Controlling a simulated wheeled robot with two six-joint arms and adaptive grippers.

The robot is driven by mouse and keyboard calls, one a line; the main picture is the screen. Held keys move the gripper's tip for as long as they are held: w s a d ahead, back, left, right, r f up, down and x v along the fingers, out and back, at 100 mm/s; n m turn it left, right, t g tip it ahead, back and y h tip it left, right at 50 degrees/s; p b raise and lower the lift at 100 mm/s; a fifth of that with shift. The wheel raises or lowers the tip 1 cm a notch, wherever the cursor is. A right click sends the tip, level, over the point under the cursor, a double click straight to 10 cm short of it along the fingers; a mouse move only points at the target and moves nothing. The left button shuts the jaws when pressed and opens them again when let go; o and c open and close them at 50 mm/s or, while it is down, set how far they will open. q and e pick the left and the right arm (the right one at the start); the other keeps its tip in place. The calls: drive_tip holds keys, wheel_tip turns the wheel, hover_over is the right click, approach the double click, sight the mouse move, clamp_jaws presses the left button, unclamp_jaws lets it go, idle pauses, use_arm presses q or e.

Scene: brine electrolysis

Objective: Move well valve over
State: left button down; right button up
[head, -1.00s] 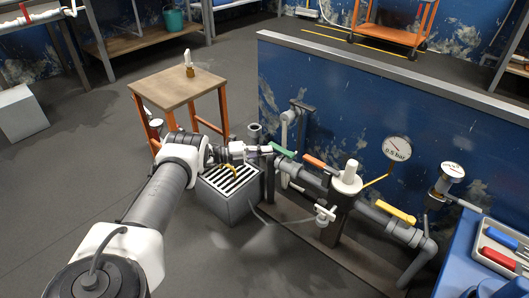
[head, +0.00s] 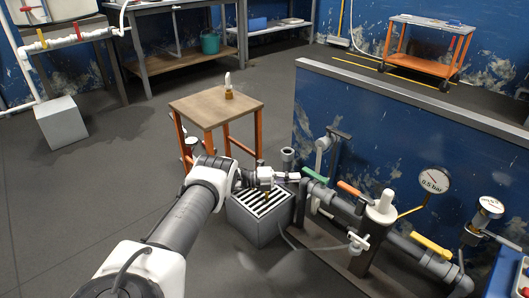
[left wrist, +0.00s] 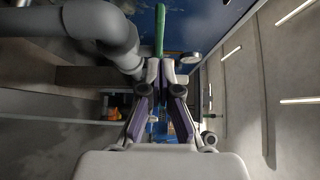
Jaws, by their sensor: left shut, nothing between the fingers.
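A green-handled lever valve (head: 314,174) sits at the left end of the grey pipe run by the blue wall. Orange (head: 349,189) and yellow (head: 431,246) levers sit farther right along it. No label shows which is the well valve. My left gripper (head: 298,177) is shut and empty, its tips close to the green handle's left end. In the left wrist view the green handle (left wrist: 160,32) lies straight beyond the closed fingers (left wrist: 160,72). I cannot tell whether they touch. My right gripper is out of view.
A grated grey box (head: 258,228) stands on the floor under my left gripper. A wooden stool (head: 205,108) is behind it. A pressure gauge (head: 434,181) and a white-capped fitting (head: 382,205) rise along the pipe.

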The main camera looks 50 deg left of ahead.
use_arm(q)
drive_tip(key=s+a+b, duration=0.2)
drive_tip(key=a+b, duration=0.5)
drive_tip(key=a, duration=0.2)
drive_tip(key=shift+s+a+f, duration=0.15)
drive_tip(key=shift+s+a, duration=0.15)
drive_tip(key=shift+a, duration=0.05)
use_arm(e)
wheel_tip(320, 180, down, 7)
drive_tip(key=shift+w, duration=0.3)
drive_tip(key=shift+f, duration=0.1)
